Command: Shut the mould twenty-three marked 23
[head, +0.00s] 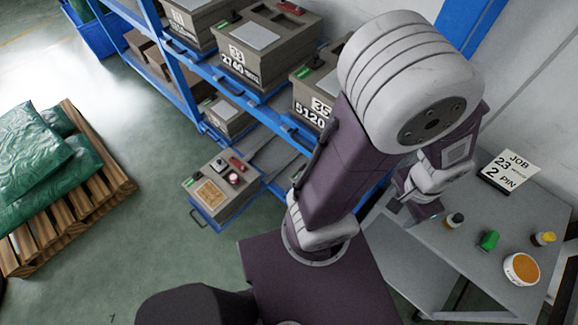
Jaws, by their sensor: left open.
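No mould with a readable 23 shows in the head view. A low grey mould (226,200) sits on a blue pull-out tray at the foot of the rack. Its top shows a tan plate, a red part and a small pink-topped item; I see no number on it and cannot tell whether it is open. My left gripper (418,211) is partly hidden by my arm, open and apparently empty, beside the grey table and well right of that mould. My right gripper is out of view.
A blue rack (188,85) holds several numbered moulds, including 33 (262,58) and 35 (308,97). A grey table (470,262) carries a job card (510,171) reading 23, 2 PIN, plus small containers. A pallet (85,205) with green sacks stands left; floor between is clear.

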